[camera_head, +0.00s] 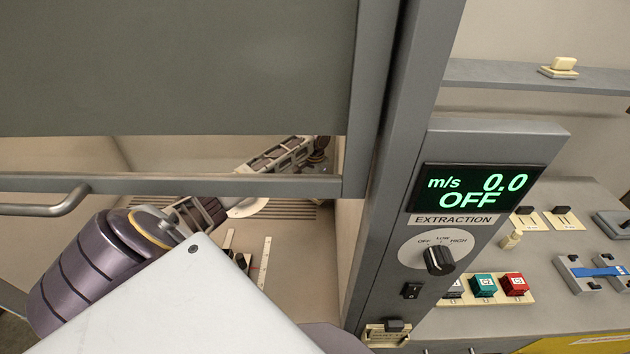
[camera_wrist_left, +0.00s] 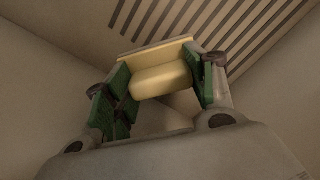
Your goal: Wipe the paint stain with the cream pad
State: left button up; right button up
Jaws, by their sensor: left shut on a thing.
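My left gripper (camera_wrist_left: 160,80) is shut on the cream pad (camera_wrist_left: 158,78) in the left wrist view. The pad's pale block lies between the two green-lined fingers, with a thin flat plate on its far side. In the head view my left arm reaches from the left into the hood, partly behind the sash handle. The held pad cannot be made out there. I cannot make out the paint stain in either view. My right gripper is not in view.
The grey hood sash (camera_head: 180,70) and its handle bar (camera_head: 230,186) cross above my left arm. The hood post (camera_head: 385,170) stands to the right. A white ruler-like strip (camera_head: 265,262) lies on the hood floor. A cream block (camera_head: 563,64) rests on the right shelf. Slots (camera_wrist_left: 230,25) show beyond the pad.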

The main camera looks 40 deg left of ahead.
pick_arm(q)
jog(key=shift+r, duration=0.9)
jog(key=shift+r, duration=0.1)
jog(key=shift+r, duration=1.45)
jog(key=shift+f, duration=0.25)
